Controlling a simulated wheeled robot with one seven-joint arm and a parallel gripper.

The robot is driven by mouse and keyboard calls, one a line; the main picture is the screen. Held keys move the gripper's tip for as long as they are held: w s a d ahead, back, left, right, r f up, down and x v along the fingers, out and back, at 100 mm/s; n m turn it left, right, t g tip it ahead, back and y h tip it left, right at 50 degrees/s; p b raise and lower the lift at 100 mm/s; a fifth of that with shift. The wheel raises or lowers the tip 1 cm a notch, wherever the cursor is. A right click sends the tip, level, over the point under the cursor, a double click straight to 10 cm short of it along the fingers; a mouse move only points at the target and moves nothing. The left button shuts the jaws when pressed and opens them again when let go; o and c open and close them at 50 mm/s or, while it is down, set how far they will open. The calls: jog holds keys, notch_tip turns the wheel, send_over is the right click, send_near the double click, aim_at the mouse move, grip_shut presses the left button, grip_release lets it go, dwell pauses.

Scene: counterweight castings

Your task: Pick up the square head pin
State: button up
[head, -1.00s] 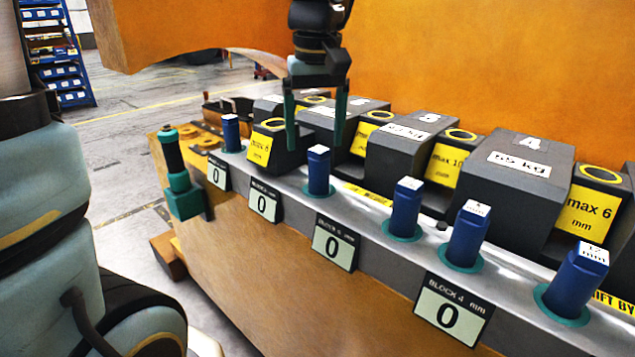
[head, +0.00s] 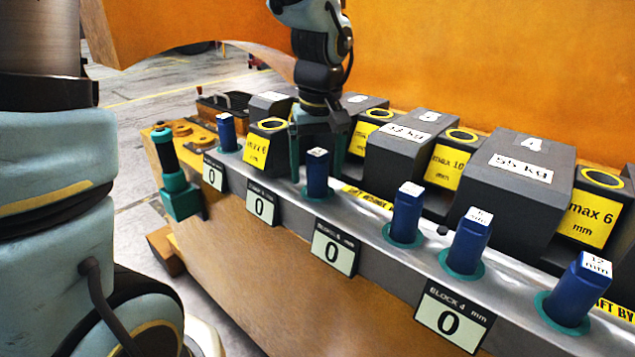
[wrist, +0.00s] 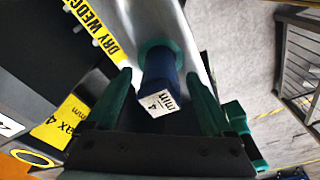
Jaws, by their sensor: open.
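Several blue pins with square, white-labelled tops stand upright in teal collars along a metal rail. The second blue pin from the left (head: 317,172) has my gripper (head: 316,170) lowered around it. In the wrist view this pin (wrist: 158,72) is labelled 4 mm and stands between my two open teal fingers (wrist: 158,98), with a gap visible on each side. Other blue pins are the far-left one (head: 227,132), a middle one (head: 407,212), the one beside it (head: 468,240) and the 12 mm one (head: 578,290).
Dark weight blocks, one marked 55 kg (head: 520,172), and yellow-labelled wedges (head: 447,160) stand close behind the rail (head: 375,245). Counter plates reading 0 (head: 334,249) hang along its front. A teal and black handled tool (head: 172,170) is at the left end.

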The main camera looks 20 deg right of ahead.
jog(key=shift+w+f, duration=0.1)
jog(key=shift+f, duration=0.8)
jog(key=shift+c, duration=0.2)
grip_shut()
jog(key=shift+r, duration=0.1)
